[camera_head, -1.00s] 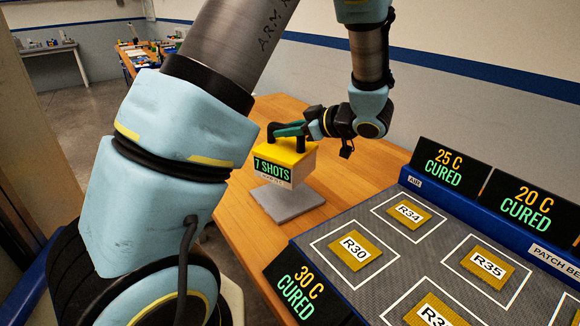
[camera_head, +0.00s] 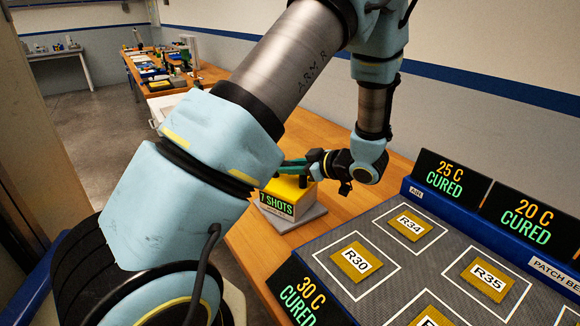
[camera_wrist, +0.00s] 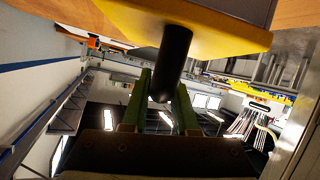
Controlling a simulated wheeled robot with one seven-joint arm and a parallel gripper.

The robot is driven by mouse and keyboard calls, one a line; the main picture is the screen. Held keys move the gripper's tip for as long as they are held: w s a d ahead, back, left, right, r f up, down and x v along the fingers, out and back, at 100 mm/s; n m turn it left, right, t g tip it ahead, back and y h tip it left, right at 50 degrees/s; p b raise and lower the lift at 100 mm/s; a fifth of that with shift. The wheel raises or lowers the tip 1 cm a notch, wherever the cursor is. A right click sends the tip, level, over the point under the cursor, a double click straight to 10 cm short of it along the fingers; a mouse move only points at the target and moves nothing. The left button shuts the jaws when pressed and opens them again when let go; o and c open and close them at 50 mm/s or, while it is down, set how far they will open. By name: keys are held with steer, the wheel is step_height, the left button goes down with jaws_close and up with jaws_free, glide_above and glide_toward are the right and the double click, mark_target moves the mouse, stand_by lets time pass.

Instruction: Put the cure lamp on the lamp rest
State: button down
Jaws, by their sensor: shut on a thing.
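The cure lamp is a yellow-topped box (camera_head: 292,187) with a black front display reading "7 SHOTS" in green. My arm hides its left side in the head view. The lamp rest, a flat grey plate (camera_head: 301,221), lies on the wooden bench directly under the lamp. The lamp is upright and at or very close to the plate; I cannot tell for sure that it touches. My gripper (camera_head: 292,169) is shut on the lamp's black handle. In the wrist view the handle (camera_wrist: 173,52) stands between the green fingers, with the lamp's yellow body (camera_wrist: 218,35) beyond.
A patch bed (camera_head: 392,292) with several labelled yellow patches such as R30 (camera_head: 357,262) and R34 (camera_head: 411,226) lies to the right. Black signs reading "CURED" (camera_head: 450,178) stand along its edges. Bare bench (camera_head: 262,245) lies in front of the plate.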

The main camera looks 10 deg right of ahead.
steer(key=c, duration=0.7)
jaws_free()
steer(key=shift+f, duration=0.1)
steer(key=shift+r, duration=0.25)
steer(key=b+v, duration=0.3)
steer(key=v, duration=0.9)
steer(key=w+a+r+m+t+h, duration=0.1)
steer(key=w+a+m+h, duration=0.15)
steer(key=w+h, duration=0.6)
steer(key=s+a+m+g+h, duration=0.1)
steer(key=a+m, duration=0.1)
steer(key=a, duration=0.1)
steer(key=s+a+f+m+g+h, duration=0.1)
steer(key=a+m+g, duration=0.1)
steer(key=a+m, duration=0.1)
steer(key=s+a+m+g+h, duration=0.1)
steer(key=a+m+g, duration=0.1)
steer(key=a, duration=0.2)
steer(key=shift+s+a+f+m, duration=0.2)
steer(key=shift+s+a+m, duration=0.05)
steer(key=shift+s+a, duration=0.1)
steer(key=s+a+g, duration=0.1)
steer(key=s+a, duration=0.2)
steer(key=s+a+f+m+g+y, duration=0.1)
steer(key=s+a, duration=0.3)
steer(key=s+a+m+g+y, duration=0.1)
steer(key=s+a+g, duration=0.1)
steer(key=s+a, duration=0.2)
steer(key=shift+s+f, duration=0.1)
steer(key=shift+f, duration=0.25)
